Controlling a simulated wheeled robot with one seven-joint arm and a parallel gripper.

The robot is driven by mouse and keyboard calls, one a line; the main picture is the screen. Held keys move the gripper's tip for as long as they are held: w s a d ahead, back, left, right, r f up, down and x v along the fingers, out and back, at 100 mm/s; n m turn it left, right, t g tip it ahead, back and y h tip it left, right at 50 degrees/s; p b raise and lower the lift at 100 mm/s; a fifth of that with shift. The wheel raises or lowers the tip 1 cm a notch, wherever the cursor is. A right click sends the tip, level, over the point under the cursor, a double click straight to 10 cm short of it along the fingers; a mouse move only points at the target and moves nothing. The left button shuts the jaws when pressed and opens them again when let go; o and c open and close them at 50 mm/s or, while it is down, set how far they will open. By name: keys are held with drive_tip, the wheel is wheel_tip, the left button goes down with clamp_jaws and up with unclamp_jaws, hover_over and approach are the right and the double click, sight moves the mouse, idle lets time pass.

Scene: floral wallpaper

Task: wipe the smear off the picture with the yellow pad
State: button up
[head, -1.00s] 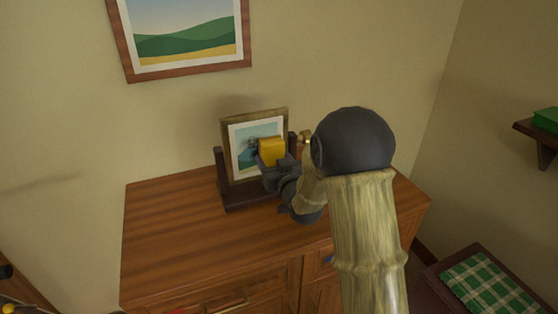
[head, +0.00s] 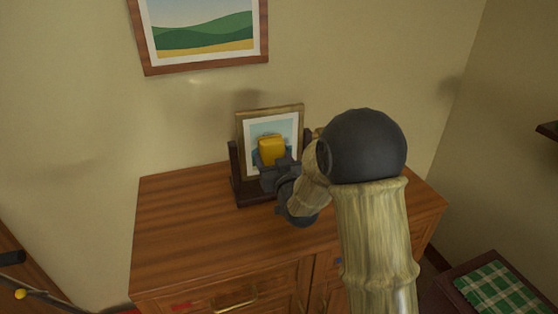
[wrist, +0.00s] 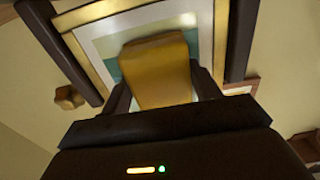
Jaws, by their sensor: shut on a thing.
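The small framed picture (head: 290,127) stands in a dark wooden stand (head: 236,185) on the dresser. It also shows in the wrist view (wrist: 108,47), with a gilt frame and a white mat. My gripper (head: 272,164) is shut on the yellow pad (head: 271,150) and holds it in front of the picture's middle. In the wrist view the pad (wrist: 160,65) sits between the two dark fingers and hides much of the image. I cannot tell whether the pad touches the surface. No smear shows on the visible part; the area behind the pad is hidden.
The wooden dresser top (head: 180,225) is clear left of the stand. A larger landscape picture (head: 205,40) hangs on the wall above. A stool with a green checked cushion (head: 490,290) stands at lower right, and a dark shelf (head: 548,130) is on the right wall.

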sight(252, 146)
drive_tip(key=shift+s+a+r, duration=0.1)
drive_tip(key=shift+s+a, duration=0.15)
drive_tip(key=shift+a, duration=0.25)
drive_tip(key=shift+a, duration=0.15)
drive_tip(key=shift+s+a+b, duration=0.2)
drive_tip(key=shift+a+b, duration=0.15)
drive_tip(key=shift+a, duration=0.5)
drive_tip(key=shift+s+a+b, duration=0.15)
drive_tip(key=shift+a+b, duration=0.15)
drive_tip(key=shift+a, duration=0.55)
drive_tip(key=shift+a, duration=0.1)
drive_tip(key=shift+r, duration=0.1)
drive_tip(key=shift+r+p, duration=0.8)
drive_tip(key=shift+r, duration=0.5)
drive_tip(key=shift+w, duration=0.1)
